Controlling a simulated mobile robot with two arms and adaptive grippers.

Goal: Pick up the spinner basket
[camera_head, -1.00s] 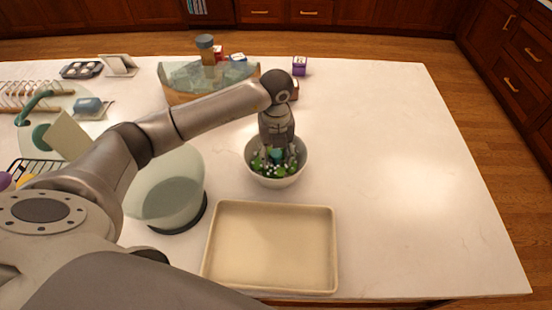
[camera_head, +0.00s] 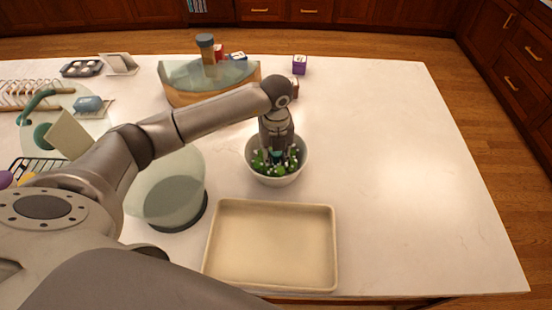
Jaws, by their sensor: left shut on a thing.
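The spinner basket is most likely the white round bowl-shaped basket (camera_head: 297,172) holding green leafy pieces with small white bits. It is on the counter, behind the tan tray. My left gripper (camera_head: 275,156) points straight down inside it, with its fingertips among the greens. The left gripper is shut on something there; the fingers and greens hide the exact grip. A clear bowl with a dark base (camera_head: 172,190), perhaps the spinner's outer bowl, stands to the left, partly behind my left arm. My right gripper is not in view.
A tan rectangular tray (camera_head: 272,287) lies at the front. Behind my arm stands a wooden box with a glassy top (camera_head: 190,78). Small boxes, including a purple one (camera_head: 299,65), stand at the back. Racks and dishes crowd the left. The counter's right side (camera_head: 420,170) is clear.

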